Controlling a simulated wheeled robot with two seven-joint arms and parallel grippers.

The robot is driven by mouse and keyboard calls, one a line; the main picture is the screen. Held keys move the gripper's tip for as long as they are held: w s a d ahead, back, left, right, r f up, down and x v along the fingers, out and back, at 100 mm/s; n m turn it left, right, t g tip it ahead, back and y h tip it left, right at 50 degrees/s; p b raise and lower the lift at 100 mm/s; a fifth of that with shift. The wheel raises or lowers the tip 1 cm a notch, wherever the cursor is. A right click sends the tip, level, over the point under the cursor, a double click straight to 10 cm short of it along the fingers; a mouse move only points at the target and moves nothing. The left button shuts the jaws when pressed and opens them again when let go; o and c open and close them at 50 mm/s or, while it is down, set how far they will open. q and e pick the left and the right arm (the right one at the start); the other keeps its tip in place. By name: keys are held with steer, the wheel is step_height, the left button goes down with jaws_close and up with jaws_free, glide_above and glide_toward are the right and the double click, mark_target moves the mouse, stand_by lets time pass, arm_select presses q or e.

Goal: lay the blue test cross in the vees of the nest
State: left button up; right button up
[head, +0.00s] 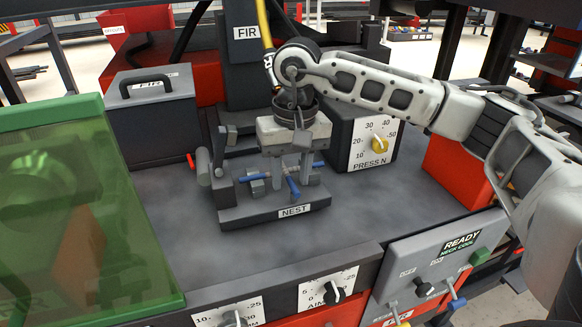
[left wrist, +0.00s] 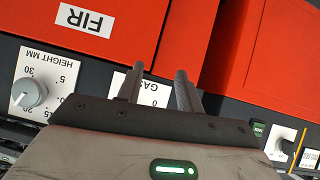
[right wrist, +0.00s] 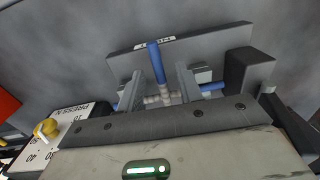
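The blue test cross (head: 293,187) lies at the nest, with blue arm ends and a pale grey middle. One blue arm (right wrist: 156,62) points toward the nest label in the right wrist view. The dark nest (head: 236,215) stands on the grey bench top. Whether each arm is seated in a vee is hidden. My right gripper (head: 290,174) points down over the cross. Its fingers (right wrist: 158,85) stand apart on both sides of the cross's middle, with a gap visible. My left gripper (left wrist: 157,85) is open and empty, facing a red panel; it is outside the head view.
A green see-through guard (head: 90,210) stands at the left. The press force box (head: 360,130) is just right of the nest, and a dark post (head: 240,70) rises behind it. A dark handled box (head: 150,110) is behind left. Bench top in front is clear.

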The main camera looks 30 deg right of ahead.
arm_select(q)
steer(key=shift+s+a+r+p, duration=0.1)
steer(key=shift+a+p, duration=0.05)
steer(key=shift+p, duration=0.5)
arm_select(e)
step_height(320, 180, up, 16)
steer(key=shift+d, duration=0.4)
steer(key=shift+s, duration=0.2)
